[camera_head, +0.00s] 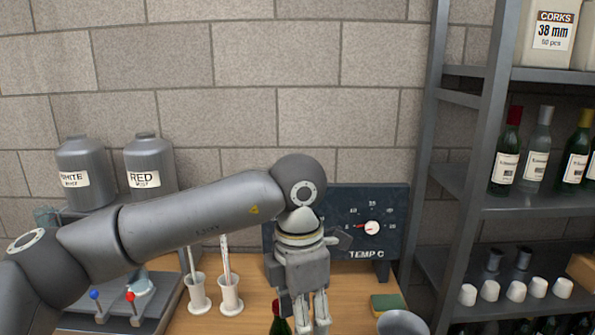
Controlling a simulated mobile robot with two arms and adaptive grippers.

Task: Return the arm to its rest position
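My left arm comes in from the left and bends down at the wrist. My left gripper (311,315) points down over the wooden bench (258,300), its fingertips near the bottom edge of the picture. I cannot tell how far its fingers are apart. A dark green bottle with a red top (279,318) shows just left of the fingers, partly cut off by the picture's edge. I cannot tell whether they touch. My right gripper is out of view.
Behind the gripper stands a dark temperature panel (345,215) with a dial. Two white holders (230,296) with thin sticks stand left. A grey cup (402,323) and a green-topped block (387,303) are right. A bottle shelf (490,120) rises at right; two grey tanks (150,165) stand far left.

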